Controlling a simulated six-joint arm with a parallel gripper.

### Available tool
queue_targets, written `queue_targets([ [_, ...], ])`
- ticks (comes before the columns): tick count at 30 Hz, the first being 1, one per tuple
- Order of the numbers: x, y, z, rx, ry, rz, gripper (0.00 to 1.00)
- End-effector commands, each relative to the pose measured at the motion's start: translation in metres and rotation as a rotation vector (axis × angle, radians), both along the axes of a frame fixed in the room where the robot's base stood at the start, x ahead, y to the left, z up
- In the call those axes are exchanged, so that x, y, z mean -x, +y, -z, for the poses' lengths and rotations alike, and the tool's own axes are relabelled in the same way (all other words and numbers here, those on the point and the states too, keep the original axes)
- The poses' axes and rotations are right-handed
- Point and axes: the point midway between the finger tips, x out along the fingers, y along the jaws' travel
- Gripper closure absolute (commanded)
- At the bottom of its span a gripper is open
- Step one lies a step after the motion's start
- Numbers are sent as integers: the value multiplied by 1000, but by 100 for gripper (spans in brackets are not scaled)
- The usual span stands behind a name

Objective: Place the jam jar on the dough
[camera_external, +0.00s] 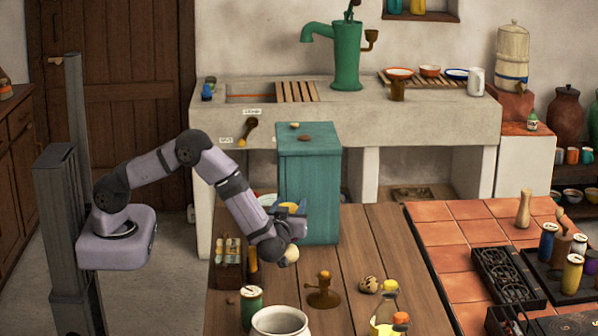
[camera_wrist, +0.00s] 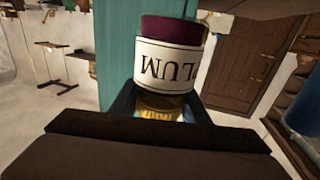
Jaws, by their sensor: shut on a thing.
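My gripper (camera_external: 292,220) is shut on the jam jar and is over the back left of the wooden table. In the wrist view the jam jar (camera_wrist: 168,65) has dark purple contents, a white PLUM label and a gold part between the jaws; its lettering appears upside down. In the external view only a yellow top of what looks like the jar (camera_external: 290,206) shows; my gripper hides the rest. A pale rounded lump (camera_external: 291,255) shows just below the gripper, partly covered; I cannot tell whether it is the dough. No other dough is clear.
A teal cabinet (camera_external: 308,190) stands close behind the gripper. The back right of the table is clear.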

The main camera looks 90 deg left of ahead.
Motion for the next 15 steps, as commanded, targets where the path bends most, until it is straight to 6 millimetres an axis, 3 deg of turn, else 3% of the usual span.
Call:
queue_targets([
  [4, 0, 0, 10, -2, -1, 0, 94],
  [15, 0, 0, 13, -1, -2, 0, 94],
])
